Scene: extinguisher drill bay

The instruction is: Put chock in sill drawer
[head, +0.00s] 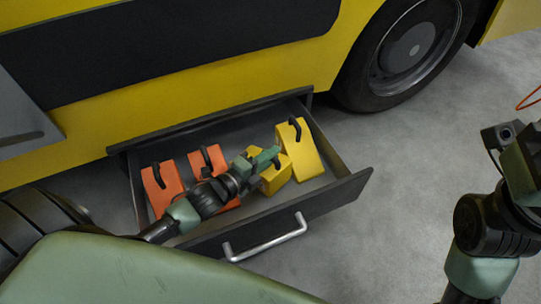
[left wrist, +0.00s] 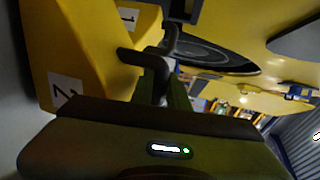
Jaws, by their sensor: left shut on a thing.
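The sill drawer (head: 290,222) is pulled out below the yellow vehicle's side in the head view. My left gripper (head: 268,156) is over the drawer, shut on the black handle of a yellow chock (head: 274,181). That chock is tilted and within the drawer's outline; whether it touches the drawer floor I cannot tell. In the left wrist view the yellow chock (left wrist: 85,45) has a label "2", and its handle is between the fingers. A second yellow chock (head: 306,155) stands beside it on the right. My right gripper (head: 525,160) is cut off at the right edge, its fingertips hidden.
Two orange chocks (head: 163,188) (head: 212,170) with black handles sit in the drawer's left part, partly behind my left arm. The drawer has a silver front handle (head: 265,239). A vehicle wheel (head: 408,50) is at the back right. Grey floor right of the drawer is clear.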

